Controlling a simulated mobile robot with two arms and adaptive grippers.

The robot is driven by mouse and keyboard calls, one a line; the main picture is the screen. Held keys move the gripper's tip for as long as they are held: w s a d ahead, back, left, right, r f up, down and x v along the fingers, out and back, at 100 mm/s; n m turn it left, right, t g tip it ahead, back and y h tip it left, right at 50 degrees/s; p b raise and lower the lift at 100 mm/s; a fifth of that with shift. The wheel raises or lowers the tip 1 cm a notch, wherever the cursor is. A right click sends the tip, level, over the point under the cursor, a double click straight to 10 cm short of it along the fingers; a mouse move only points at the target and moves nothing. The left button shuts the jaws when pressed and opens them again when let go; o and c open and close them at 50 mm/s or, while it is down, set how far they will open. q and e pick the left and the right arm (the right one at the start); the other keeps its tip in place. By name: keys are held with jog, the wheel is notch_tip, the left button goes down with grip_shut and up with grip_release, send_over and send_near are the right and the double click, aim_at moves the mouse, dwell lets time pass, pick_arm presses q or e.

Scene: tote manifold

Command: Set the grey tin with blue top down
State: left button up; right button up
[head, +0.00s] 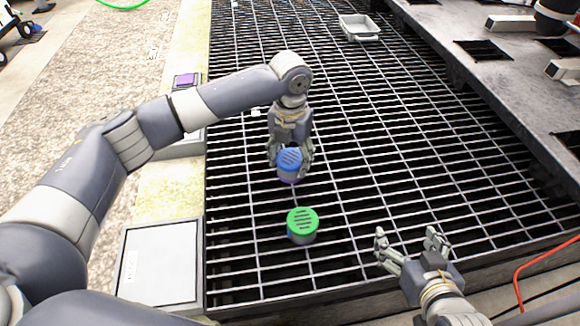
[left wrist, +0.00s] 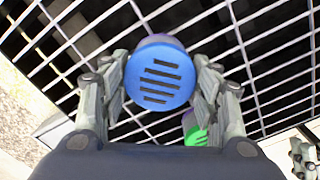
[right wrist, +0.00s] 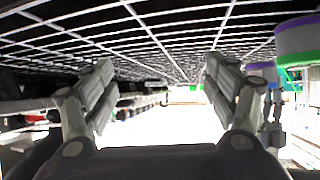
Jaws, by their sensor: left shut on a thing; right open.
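The grey tin with blue top (head: 289,163) is between the fingers of my left gripper (head: 291,158) over the dark grating. Its slotted blue top (left wrist: 160,78) fills the middle of the left wrist view, with a finger on each side. My left gripper is shut on it. I cannot tell whether the tin's base touches the grating. My right gripper (head: 412,246) is open and empty above the front edge of the grating; its spread fingers (right wrist: 166,95) show in the right wrist view.
A tin with a green top (head: 302,225) stands on the grating (head: 380,150), nearer me than the blue-topped tin. A pale tray (head: 359,28) lies at the far side. A white panel (head: 160,262) is at the front left. Bare grating lies right of the tins.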

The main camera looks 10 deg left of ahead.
pick_arm(q)
notch_tip(320, 180, down, 3)
jog(key=shift+b, duration=0.4)
jog(key=shift+f, duration=0.15)
pick_arm(e)
jog(key=w+r+t, duration=0.1)
jog(key=a+r, duration=0.1)
jog(key=r, duration=0.1)
jog(key=w+r+t, duration=0.1)
jog(key=shift+w+a+r+t+y, duration=0.2)
jog(key=shift+w+t+y, duration=0.1)
jog(key=shift+w+y, duration=0.1)
pick_arm(q)
jog(key=shift+f, duration=0.1)
jog(key=o, duration=1.1)
pick_arm(e)
jog(key=shift+s+d+f, duration=0.1)
jog(key=shift+s+f, duration=0.05)
jog(key=shift+f, duration=0.15)
